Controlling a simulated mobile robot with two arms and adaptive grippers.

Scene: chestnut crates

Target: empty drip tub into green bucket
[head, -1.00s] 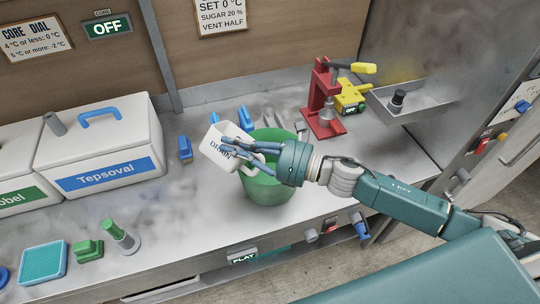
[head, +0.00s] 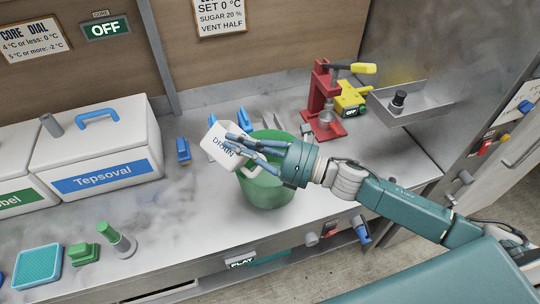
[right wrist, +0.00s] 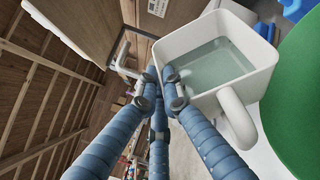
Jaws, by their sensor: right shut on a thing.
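The white drip tub (head: 215,153), marked DRAIN, is held tilted at the left rim of the green bucket (head: 268,192). My right gripper (head: 240,143) is shut on the tub, its blue fingers across the lettered side. The right wrist view shows the tub (right wrist: 262,85) with its handle and pale grey-green liquid (right wrist: 215,65) inside. Part of the green bucket (right wrist: 300,95) lies to the right of the tub there. No stream of liquid can be seen. The bucket's inside is mostly hidden by the tub and my arm. My left gripper is not in view.
A white box marked Tepsoval (head: 100,150) stands on the left of the steel counter. A red press (head: 320,100) and a yellow device (head: 350,98) stand behind the bucket to the right. A blue clip (head: 183,151) lies left of the tub.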

